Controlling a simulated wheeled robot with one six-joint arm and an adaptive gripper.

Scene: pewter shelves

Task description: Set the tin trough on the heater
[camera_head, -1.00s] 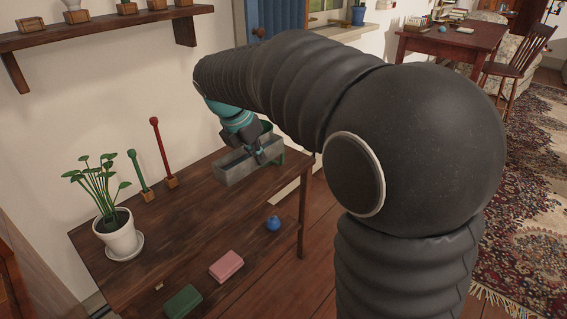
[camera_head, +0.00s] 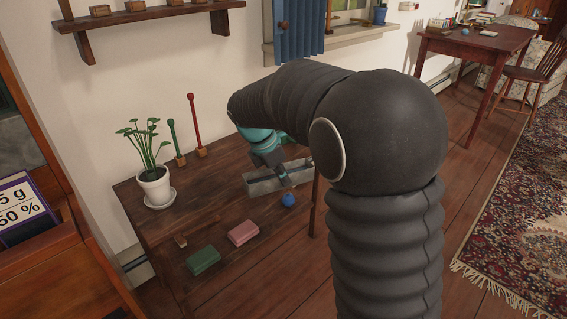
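The tin trough (camera_head: 262,187) is a long grey open box near the right end of the dark wooden table. My black arm hides what is behind and to the right. A pale baseboard unit low on the wall, perhaps the heater, shows at far right (camera_head: 437,86) and at lower left (camera_head: 137,268).
A shelf (camera_head: 150,15) hangs above.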

